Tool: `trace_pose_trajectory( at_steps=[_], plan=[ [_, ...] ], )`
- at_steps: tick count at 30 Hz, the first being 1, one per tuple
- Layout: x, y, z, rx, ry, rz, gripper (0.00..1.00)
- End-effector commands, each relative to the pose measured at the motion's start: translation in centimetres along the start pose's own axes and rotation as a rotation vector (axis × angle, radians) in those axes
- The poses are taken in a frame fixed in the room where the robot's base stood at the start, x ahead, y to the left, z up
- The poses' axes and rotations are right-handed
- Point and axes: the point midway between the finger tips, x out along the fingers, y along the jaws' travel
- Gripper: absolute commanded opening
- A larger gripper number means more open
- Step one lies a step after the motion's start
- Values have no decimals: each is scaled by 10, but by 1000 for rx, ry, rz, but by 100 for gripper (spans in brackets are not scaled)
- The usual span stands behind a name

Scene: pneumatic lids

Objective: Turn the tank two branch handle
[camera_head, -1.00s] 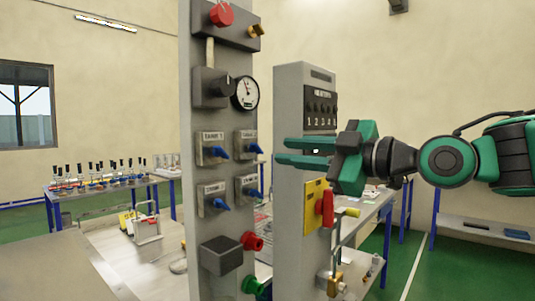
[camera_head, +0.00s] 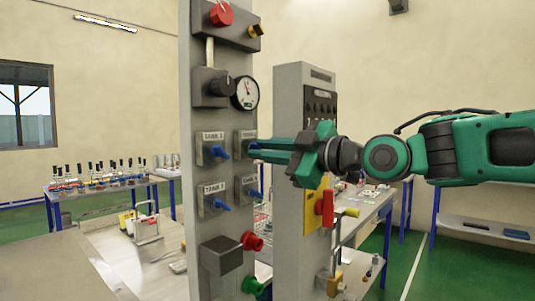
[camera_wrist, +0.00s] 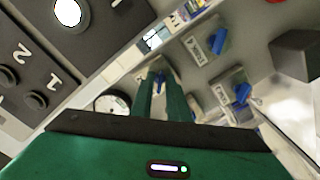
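The grey panel (camera_head: 218,122) carries valve blocks with blue handles in two rows. The upper-right handle is mostly behind my fingertips in the head view; in the wrist view this blue handle (camera_wrist: 160,77) shows between them. My gripper (camera_head: 258,149) is level, pointing left, its fingers slightly apart at that handle. In the wrist view my gripper (camera_wrist: 160,82) straddles the handle; I cannot tell whether the fingers touch it. The other blue handles are upper left (camera_head: 220,152), lower left (camera_head: 221,205) and lower right (camera_head: 254,193). The small labels are hard to read.
A second grey post (camera_head: 290,190) with a black keypad and a red handle (camera_head: 325,207) on a yellow plate stands close beneath my gripper. A gauge (camera_head: 245,93) and red knob (camera_head: 221,14) sit above the valves. A table (camera_head: 130,183) with bottles is behind.

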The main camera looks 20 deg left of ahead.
Motion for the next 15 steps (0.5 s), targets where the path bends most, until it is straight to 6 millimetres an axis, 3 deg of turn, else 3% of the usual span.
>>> trace_pose_trajectory(
  at_steps=[15],
  plan=[
    [0,1,0,105,0,2,0]
  ],
)
